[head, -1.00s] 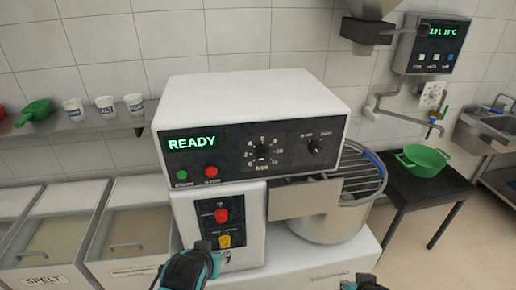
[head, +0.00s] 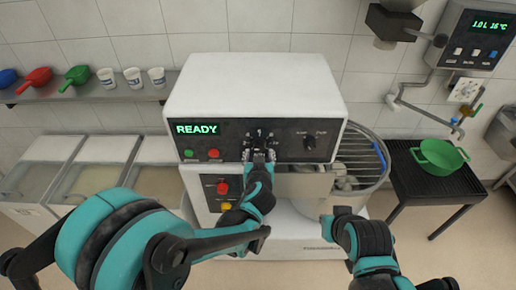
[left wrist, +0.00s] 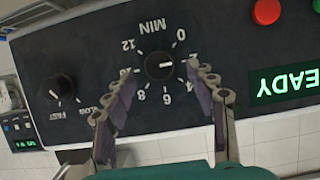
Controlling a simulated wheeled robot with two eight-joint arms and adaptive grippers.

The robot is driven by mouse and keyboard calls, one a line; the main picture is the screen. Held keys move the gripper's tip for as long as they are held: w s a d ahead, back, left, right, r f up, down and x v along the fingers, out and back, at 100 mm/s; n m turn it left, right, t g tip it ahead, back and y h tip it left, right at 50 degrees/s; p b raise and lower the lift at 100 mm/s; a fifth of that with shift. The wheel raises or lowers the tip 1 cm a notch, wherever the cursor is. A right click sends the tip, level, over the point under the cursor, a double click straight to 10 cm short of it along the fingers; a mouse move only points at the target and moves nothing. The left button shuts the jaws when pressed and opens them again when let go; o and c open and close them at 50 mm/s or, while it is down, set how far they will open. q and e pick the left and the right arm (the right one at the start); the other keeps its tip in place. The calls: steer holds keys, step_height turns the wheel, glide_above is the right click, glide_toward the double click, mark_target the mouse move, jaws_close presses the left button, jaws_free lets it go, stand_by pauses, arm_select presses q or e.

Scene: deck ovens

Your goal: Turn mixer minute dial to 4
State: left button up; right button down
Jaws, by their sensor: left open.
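The mixer's minute dial is a round black knob (left wrist: 160,65) with white numbers around it and MIN beside it, seen rotated in the left wrist view. A pale mark on the knob seems to point toward the 2 side. My left gripper (head: 259,155) is in front of the dial in the head view, hiding most of it. In the left wrist view the open fingers (left wrist: 160,92) lie on either side of the dial, apart from it as far as I can tell. My right gripper (head: 333,222) is low in front of the mixer; its jaws are unclear.
The mixer panel has a READY display (head: 197,129), a green button (head: 188,154), a red button (head: 214,154) and a speed knob (head: 310,142). A red stop button (head: 223,188) sits below. The mixer bowl (head: 300,190) and a table with a green bowl (head: 440,155) are right.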

mark_target(260, 149)
arm_select(q)
steer(key=shift+x, duration=2.2)
steer(key=shift+d, duration=0.1)
steer(key=c, duration=1.2)
